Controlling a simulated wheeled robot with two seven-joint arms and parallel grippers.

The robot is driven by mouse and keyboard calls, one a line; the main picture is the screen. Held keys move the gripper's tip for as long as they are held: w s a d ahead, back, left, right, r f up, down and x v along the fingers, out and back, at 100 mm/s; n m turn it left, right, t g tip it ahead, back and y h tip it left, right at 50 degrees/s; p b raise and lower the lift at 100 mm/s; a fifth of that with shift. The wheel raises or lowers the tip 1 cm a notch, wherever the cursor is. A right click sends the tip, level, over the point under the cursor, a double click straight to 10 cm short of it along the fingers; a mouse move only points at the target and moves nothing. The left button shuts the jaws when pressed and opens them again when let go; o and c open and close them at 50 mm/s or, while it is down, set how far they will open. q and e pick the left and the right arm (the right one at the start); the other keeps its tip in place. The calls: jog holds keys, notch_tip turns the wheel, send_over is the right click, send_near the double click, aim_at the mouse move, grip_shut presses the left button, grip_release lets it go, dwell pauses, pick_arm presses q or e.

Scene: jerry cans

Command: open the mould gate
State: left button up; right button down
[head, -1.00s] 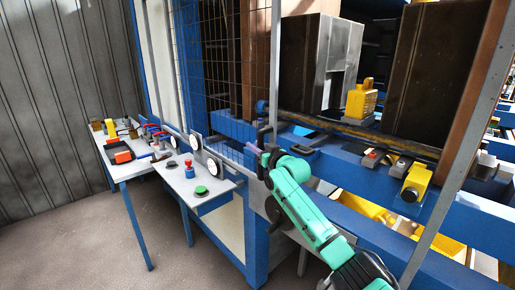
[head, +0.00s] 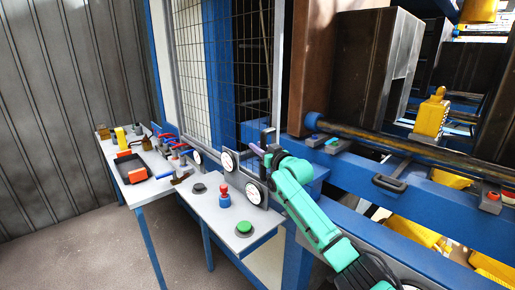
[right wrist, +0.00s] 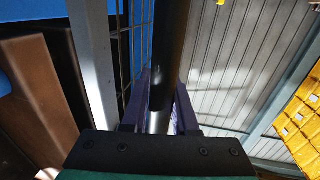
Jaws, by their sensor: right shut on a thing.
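The mould gate (head: 277,70) is a wire mesh panel in a grey upright frame, in the middle of the head view. Brown mould blocks (head: 362,75) stand uncovered to the right of its edge. My right gripper (head: 263,149) is at the gate's lower right edge. In the right wrist view its purple fingers (right wrist: 160,112) are shut around a dark upright bar, the gate handle (right wrist: 170,45). The grey frame post (right wrist: 92,70) and mesh show just left of the handle. My left gripper is not in view.
A control table (head: 212,222) with a green button (head: 243,227), a red and blue knob (head: 223,195) and dial gauges (head: 229,160) stands left of my arm. A tool table (head: 128,187) is farther left. A yellow jerry can (head: 431,115) stands inside the machine.

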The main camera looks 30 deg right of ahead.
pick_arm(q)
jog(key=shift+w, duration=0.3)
pick_arm(e)
jog(key=shift+w+r, duration=0.1)
jog(key=shift+w, duration=0.3)
jog(key=c, duration=0.7)
grip_release()
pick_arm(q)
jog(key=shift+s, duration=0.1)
pick_arm(e)
jog(key=shift+s, duration=0.15)
pick_arm(q)
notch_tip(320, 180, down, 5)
jog(key=b, duration=0.5)
pick_arm(e)
jog(key=s, duration=0.5)
jog(key=s+d, duration=0.1)
jog(key=s, duration=0.8)
jog(key=shift+s+d, duration=0.15)
jog(key=shift+s, duration=0.15)
